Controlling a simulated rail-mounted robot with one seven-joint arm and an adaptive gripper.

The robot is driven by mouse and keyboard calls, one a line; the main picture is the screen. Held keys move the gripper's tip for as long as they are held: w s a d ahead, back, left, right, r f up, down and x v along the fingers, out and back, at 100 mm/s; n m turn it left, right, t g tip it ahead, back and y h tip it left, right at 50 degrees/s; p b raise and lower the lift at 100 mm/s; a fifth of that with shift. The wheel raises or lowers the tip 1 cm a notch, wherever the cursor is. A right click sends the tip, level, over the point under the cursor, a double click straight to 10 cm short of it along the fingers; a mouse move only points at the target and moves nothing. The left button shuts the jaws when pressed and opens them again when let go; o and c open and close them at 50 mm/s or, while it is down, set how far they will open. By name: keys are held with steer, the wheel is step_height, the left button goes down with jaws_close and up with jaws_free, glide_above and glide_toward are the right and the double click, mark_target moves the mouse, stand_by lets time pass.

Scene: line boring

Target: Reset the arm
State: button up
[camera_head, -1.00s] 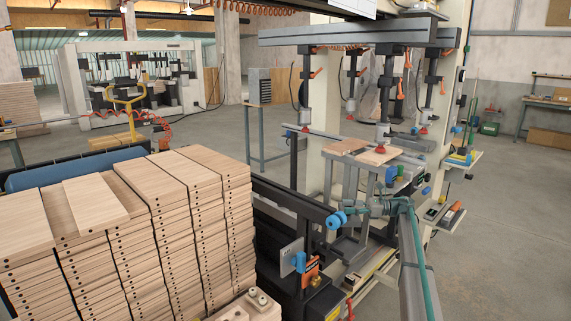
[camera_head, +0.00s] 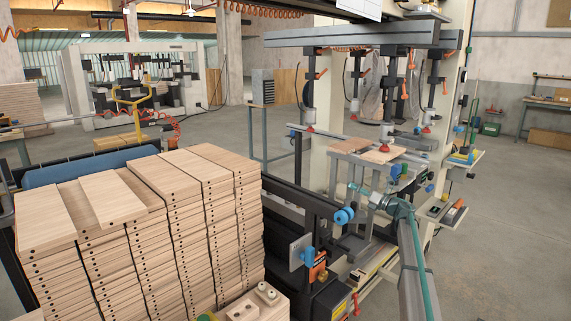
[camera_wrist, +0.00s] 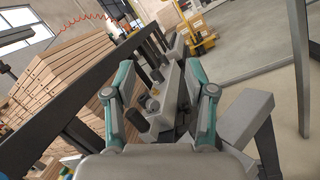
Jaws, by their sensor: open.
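My gripper (camera_wrist: 158,68) is open and empty in the wrist view, its two grey and teal fingers spread apart. Behind and between the fingers is a grey machine part with a round knob (camera_wrist: 152,103); I cannot tell how far off it is. In the head view, my gripper (camera_head: 360,190) shows small and teal at the right, at the end of my grey arm. It is in front of the boring machine (camera_head: 350,38), near a blue knob (camera_head: 343,216). Nothing shows held.
Tall stacks of pale wooden boards (camera_head: 195,190) fill the left front, also in the wrist view (camera_wrist: 75,75). Two boards (camera_head: 382,156) lie on the machine's bed under the clamps. A yellow stand (camera_head: 130,97) is farther back. Open floor lies to the right.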

steer(key=s+d+f+m+t+h+p, duration=0.1)
steer(key=s+d+f+m+t+h, duration=0.3)
steer(key=f+m+h, duration=0.65)
steer(key=s+d+f+m+t+h+p, duration=0.1)
steer(key=s+d+f+m+h, duration=0.1)
steer(key=d+f+m+h, duration=0.8)
steer(key=s+a+f+m+g+p, duration=0.1)
steer(key=s+a+f+m+g, duration=0.2)
steer(key=s+f+m+g, duration=0.6)
steer(key=s+a+f+m+g+p, duration=0.1)
steer(key=s+a+f+m, duration=0.35)
steer(key=s+f, duration=0.85)
steer(key=s+a+f+m+g+y+p, duration=0.1)
steer(key=s+a+f+m+g, duration=0.15)
steer(key=s, duration=0.65)
steer(key=s+a+f+m+g+y, duration=0.1)
steer(key=s+a+f+g, duration=0.15)
steer(key=s, duration=0.65)
steer(key=s+a+f+m+g+y+p, duration=0.1)
steer(key=s+a+f+m+g, duration=0.15)
steer(key=s, duration=0.65)
steer(key=s+a+r+g+y+p, duration=0.1)
steer(key=s+a, duration=0.4)
steer(key=s, duration=1.2)
steer(key=s+a+r+g+y+p, duration=0.1)
steer(key=s+a+g+p, duration=0.2)
steer(key=s, duration=1.3)
steer(key=a+g, duration=0.3)
steer(key=shift+s+a, duration=0.2)
steer(key=shift+s, duration=0.2)
